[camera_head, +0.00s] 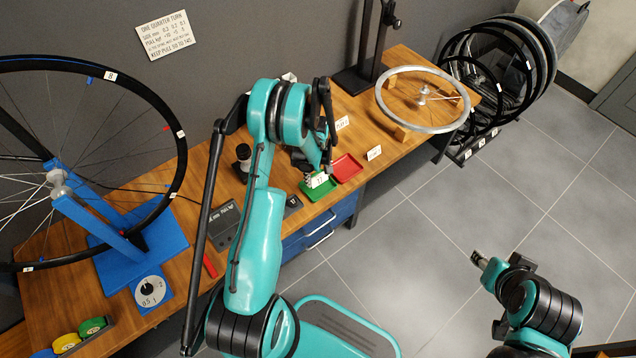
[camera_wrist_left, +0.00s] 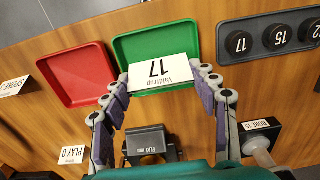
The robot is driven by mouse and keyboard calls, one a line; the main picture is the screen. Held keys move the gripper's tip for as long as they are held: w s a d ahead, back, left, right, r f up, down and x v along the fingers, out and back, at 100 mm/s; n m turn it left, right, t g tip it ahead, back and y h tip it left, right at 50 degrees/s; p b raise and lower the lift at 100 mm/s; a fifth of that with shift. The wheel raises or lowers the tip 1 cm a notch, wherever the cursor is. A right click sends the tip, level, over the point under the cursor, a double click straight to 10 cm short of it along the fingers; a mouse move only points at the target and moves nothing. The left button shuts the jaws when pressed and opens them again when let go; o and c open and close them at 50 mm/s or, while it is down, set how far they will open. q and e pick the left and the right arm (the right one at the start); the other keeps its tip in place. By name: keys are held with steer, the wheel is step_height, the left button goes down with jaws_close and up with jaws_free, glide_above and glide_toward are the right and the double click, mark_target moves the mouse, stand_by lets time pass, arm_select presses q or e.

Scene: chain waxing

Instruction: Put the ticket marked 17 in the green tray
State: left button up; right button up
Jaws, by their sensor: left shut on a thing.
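The white ticket marked 17 (camera_wrist_left: 160,72) is between the fingertips of my left gripper (camera_wrist_left: 164,80), which is shut on it. In the wrist view the ticket overlaps the near part of the green tray (camera_wrist_left: 152,44); whether it touches the tray I cannot tell. In the head view the ticket (camera_head: 319,181) shows just under my left gripper (camera_head: 316,172), at the green tray (camera_head: 322,192). The tray's visible floor is bare. My right gripper (camera_head: 490,268) is at the lower right, over the floor, away from the bench; its fingers are unclear.
A red tray (camera_head: 347,168) lies right beside the green one. A dark strip with round numbered pieces (camera_wrist_left: 275,38) is on the tray's other side. A dark block (camera_wrist_left: 150,143) and a labelled holder (camera_wrist_left: 262,138) stand nearby. A wheel rim (camera_head: 422,130) lies farther along the bench.

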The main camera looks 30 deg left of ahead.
mark_target(318, 181)
arm_select(q)
step_height(318, 181, down, 4)
steer(key=shift+r+b, duration=0.1)
steer(key=shift+b, duration=0.8)
steer(key=shift+r, duration=0.1)
steer(key=o, duration=0.7)
